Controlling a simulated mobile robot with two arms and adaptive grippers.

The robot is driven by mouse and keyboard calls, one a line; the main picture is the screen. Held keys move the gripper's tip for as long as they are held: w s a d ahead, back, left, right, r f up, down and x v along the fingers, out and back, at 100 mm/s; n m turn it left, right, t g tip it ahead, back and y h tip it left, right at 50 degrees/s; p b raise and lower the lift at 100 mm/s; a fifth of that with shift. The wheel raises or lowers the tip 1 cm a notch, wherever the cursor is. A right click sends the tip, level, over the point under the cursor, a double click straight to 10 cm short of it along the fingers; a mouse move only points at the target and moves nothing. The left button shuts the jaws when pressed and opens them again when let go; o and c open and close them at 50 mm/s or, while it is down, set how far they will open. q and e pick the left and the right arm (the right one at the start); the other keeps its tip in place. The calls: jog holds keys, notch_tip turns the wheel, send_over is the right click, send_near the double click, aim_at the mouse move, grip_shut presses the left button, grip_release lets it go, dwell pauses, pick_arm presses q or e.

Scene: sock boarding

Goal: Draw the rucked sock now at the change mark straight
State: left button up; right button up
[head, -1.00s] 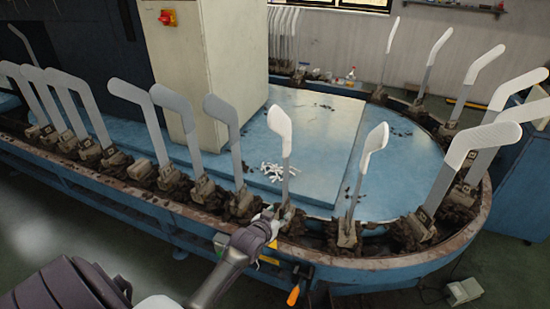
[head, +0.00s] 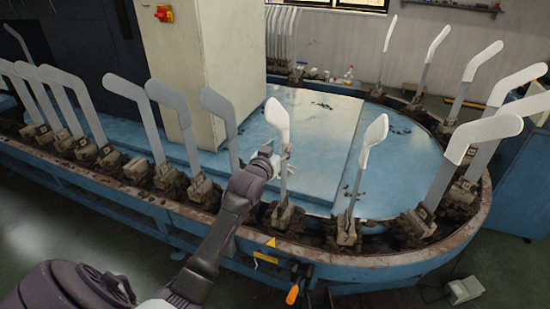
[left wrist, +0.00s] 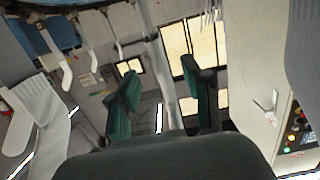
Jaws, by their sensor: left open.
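A white sock (head: 277,117) covers the bent top of the grey board (head: 283,186) standing nearest the yellow triangle mark (head: 271,242) on the line's rim. Its rucks are too small to make out in the head view. My left gripper (head: 268,152) is raised beside this board, just left of the sock's lower edge. In the left wrist view its two dark green fingers (left wrist: 165,98) stand apart, open. A pale upright strip shows between them; I cannot tell if it is a board. My right gripper is not in view.
Neighbouring boards stand close on both sides, one grey at left (head: 218,105) and one with a white sock at right (head: 376,130). The oval line's rim (head: 400,258) runs in front. A beige cabinet (head: 205,70) stands behind. The blue deck (head: 325,120) is mostly clear.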

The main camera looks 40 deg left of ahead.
aim_at(282, 147)
pick_arm(q)
jog(key=shift+b+x, duration=1.25)
jog(key=shift+x, duration=0.65)
jog(key=shift+w, duration=0.2)
jog(key=shift+c, duration=0.3)
grip_shut()
jog(key=shift+f, duration=0.25)
jog(key=shift+f, duration=0.15)
